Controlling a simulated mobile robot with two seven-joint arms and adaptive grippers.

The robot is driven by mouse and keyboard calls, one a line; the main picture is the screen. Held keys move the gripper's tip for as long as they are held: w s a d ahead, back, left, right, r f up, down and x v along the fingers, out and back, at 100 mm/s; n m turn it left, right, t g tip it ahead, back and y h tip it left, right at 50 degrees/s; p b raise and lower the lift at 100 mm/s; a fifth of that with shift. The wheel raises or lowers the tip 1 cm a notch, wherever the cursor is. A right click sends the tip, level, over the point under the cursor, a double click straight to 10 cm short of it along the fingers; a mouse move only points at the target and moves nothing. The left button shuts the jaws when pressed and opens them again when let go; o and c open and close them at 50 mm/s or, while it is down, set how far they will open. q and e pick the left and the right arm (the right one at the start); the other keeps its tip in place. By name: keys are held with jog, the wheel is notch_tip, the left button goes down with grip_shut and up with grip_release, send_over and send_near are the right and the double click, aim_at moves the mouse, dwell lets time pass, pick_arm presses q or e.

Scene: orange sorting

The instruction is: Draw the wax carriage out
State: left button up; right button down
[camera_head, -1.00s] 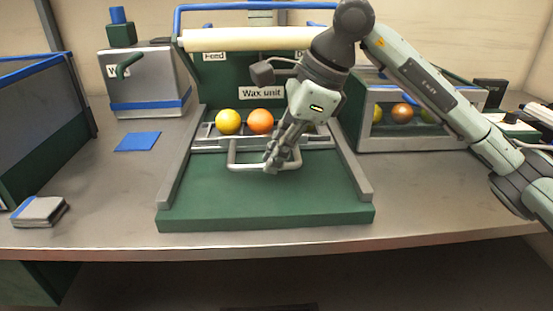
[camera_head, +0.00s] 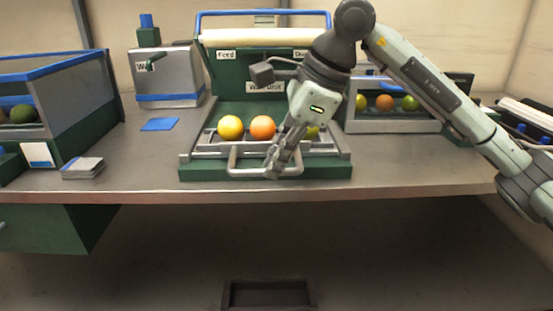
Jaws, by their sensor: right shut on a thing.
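The wax unit (camera_head: 222,78) stands at the back of the bench, with its green base (camera_head: 200,173) in front. The wax carriage (camera_head: 215,149) is a grey slotted rack between two side rails, near the front of that base. It bears a yellow fruit (camera_head: 230,127), an orange (camera_head: 262,127) and a greenish fruit (camera_head: 312,132) partly hidden behind my gripper. Its U-shaped handle (camera_head: 234,160) reaches the base's front edge. My right gripper (camera_head: 273,168) is shut on the handle's right part, pointing down. My left gripper is out of view.
A grey box with a tap (camera_head: 165,75) and a blue pad (camera_head: 160,124) are left of the unit. Another bin (camera_head: 60,130) and a stack of cards (camera_head: 82,168) are farther left. A case of fruit (camera_head: 390,125) stands right. The bench's front edge is clear.

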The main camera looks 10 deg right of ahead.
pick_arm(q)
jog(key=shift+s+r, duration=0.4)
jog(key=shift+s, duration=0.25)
pick_arm(e)
jog(key=shift+s+a, duration=0.2)
jog(key=shift+s, duration=0.45)
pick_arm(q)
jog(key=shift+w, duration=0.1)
pick_arm(e)
jog(key=shift+f, duration=0.1)
jog(key=c, duration=1.6)
grip_release()
jog(key=shift+s, duration=0.15)
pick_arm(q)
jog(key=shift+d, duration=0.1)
pick_arm(e)
jog(key=shift+o, duration=0.2)
jog(key=v, duration=1.2)
